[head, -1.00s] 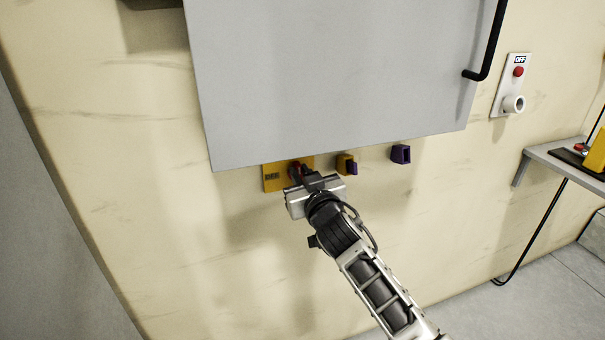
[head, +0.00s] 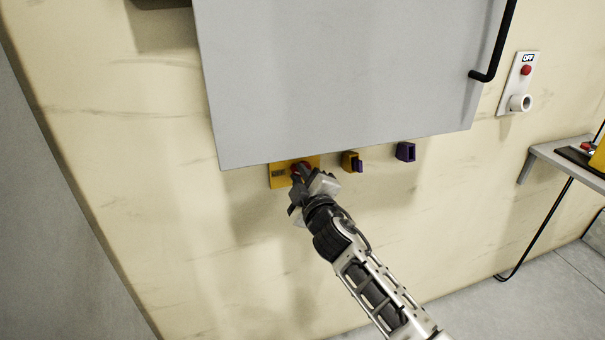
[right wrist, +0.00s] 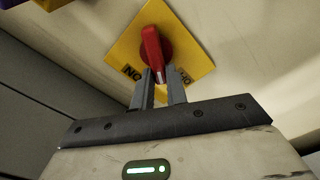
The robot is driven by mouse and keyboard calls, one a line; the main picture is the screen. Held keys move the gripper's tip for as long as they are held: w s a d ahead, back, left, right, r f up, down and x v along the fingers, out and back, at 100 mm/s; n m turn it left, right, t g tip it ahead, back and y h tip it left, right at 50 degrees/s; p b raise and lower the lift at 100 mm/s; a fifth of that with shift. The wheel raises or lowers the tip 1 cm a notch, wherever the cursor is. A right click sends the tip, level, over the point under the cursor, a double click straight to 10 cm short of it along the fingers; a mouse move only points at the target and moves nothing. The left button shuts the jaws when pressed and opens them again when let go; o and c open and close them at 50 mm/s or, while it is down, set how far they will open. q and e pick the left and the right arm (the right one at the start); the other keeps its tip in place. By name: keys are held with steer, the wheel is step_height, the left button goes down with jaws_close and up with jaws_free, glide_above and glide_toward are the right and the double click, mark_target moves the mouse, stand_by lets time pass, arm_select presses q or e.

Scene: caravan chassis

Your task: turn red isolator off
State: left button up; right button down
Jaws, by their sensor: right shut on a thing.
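The red isolator handle (right wrist: 153,45) sits on a yellow plate (right wrist: 120,45) on the wall. In the head view the plate (head: 278,181) shows just under a grey panel, and the red handle is mostly hidden by my right gripper (head: 299,174). In the right wrist view my right gripper (right wrist: 161,78) is shut on the end of the handle, one finger on each side. The handle lies at a slant to the plate's edges. Dark lettering shows on the plate either side of the fingers, partly covered. My left gripper is not in view.
A large grey panel (head: 340,80) overhangs closely above the plate. Right of the plate are a yellow and purple fitting (head: 350,162) and a purple one (head: 405,151). Further right are a white OFF box (head: 518,82) and a shelf (head: 556,155). The wall below is clear.

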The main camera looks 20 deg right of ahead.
steer(key=n, duration=0.3)
steer(key=f+n, duration=0.1)
steer(key=n, duration=0.2)
steer(key=shift+a, duration=0.15)
steer(key=shift+f+n, duration=0.1)
steer(key=shift+n, duration=0.2)
steer(key=c, duration=1.4)
jaws_free()
steer(key=s, duration=1.6)
steer(key=shift+d, duration=0.3)
